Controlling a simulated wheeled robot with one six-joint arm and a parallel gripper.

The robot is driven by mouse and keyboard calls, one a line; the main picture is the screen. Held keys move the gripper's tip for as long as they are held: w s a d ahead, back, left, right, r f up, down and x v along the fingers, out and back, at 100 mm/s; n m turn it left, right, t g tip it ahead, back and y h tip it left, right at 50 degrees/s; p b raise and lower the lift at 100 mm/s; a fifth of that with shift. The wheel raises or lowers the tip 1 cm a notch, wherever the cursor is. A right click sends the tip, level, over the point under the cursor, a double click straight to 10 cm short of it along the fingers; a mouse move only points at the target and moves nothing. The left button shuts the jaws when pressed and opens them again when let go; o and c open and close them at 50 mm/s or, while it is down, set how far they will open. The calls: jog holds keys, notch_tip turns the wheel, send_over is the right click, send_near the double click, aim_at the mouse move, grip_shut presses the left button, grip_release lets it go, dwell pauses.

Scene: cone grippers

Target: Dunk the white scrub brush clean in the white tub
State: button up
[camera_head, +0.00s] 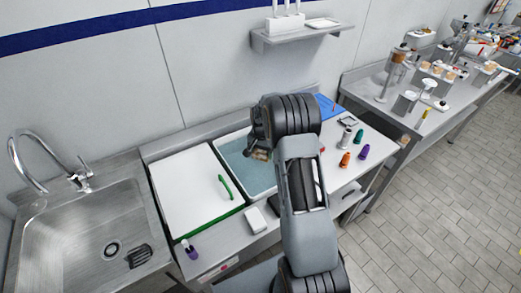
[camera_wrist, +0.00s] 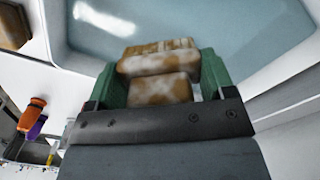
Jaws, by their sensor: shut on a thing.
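The white scrub brush (camera_wrist: 160,72) is blotched with brown stains. My gripper (camera_wrist: 158,85) is shut on it, with a green finger on either side. In the head view the brush (camera_head: 260,155) shows only in small part beside my gripper (camera_head: 257,145), because my arm covers much of that spot. The white tub (camera_head: 226,140) holds bluish water and stands on the counter. The brush is over the tub's area; I cannot tell whether it touches the water. In the wrist view the tub's pale rim (camera_wrist: 58,40) curves around the water beyond the brush.
Orange (camera_head: 345,160) and purple (camera_head: 363,152) bottles stand on the right. A small white box (camera_head: 255,220) sits in front. A brown object (camera_wrist: 14,27) shows at the wrist view's corner.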

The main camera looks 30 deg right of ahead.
jog(key=shift+f+b, duration=3.2)
jog(key=shift+f, duration=2.9)
jog(key=shift+r+p, duration=3.7)
jog(key=shift+r, duration=2.9)
jog(key=shift+r+p, duration=1.05)
jog(key=shift+r, duration=0.95)
